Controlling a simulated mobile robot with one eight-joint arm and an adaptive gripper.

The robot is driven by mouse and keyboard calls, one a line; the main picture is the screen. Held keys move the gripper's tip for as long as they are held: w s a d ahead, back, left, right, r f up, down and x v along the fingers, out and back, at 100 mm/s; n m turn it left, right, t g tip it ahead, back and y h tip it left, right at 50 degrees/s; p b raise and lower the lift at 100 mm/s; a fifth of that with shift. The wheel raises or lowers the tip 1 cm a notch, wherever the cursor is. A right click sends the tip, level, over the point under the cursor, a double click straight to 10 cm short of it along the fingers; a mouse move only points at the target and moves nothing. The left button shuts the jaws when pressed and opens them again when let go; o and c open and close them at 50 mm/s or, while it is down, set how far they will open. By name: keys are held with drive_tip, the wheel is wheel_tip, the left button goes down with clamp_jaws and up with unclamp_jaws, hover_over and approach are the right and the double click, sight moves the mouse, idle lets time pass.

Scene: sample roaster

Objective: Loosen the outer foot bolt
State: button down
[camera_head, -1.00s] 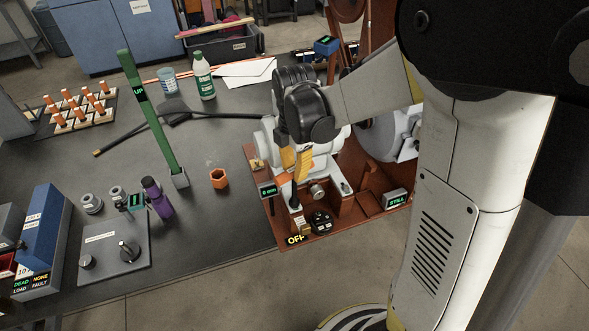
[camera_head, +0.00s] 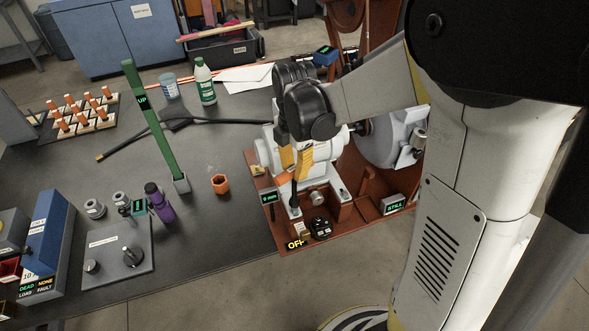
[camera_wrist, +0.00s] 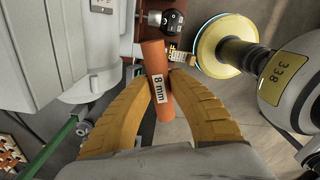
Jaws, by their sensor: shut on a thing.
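My gripper (camera_wrist: 160,88) is shut on an orange tool with an "8 mm" label (camera_wrist: 158,88), seen in the wrist view between the yellow fingers. In the head view the yellow fingers (camera_head: 297,160) point down over the front of a motor (camera_head: 320,150) on a red-brown base plate (camera_head: 335,228). The held tool is mostly hidden there, its dark lower end reaching toward the motor's foot. I cannot make out the outer foot bolt or whether the tool touches it.
A small display (camera_head: 269,198) and an "OFF" sign (camera_head: 295,244) sit at the base plate's front edge, near a black knob (camera_head: 320,228). A "STILL" display (camera_head: 393,204) is to the right.

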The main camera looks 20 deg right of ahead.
wheel_tip(320, 180, up, 5)
drive_tip(key=p, duration=0.4)
drive_tip(key=shift+r, duration=0.1)
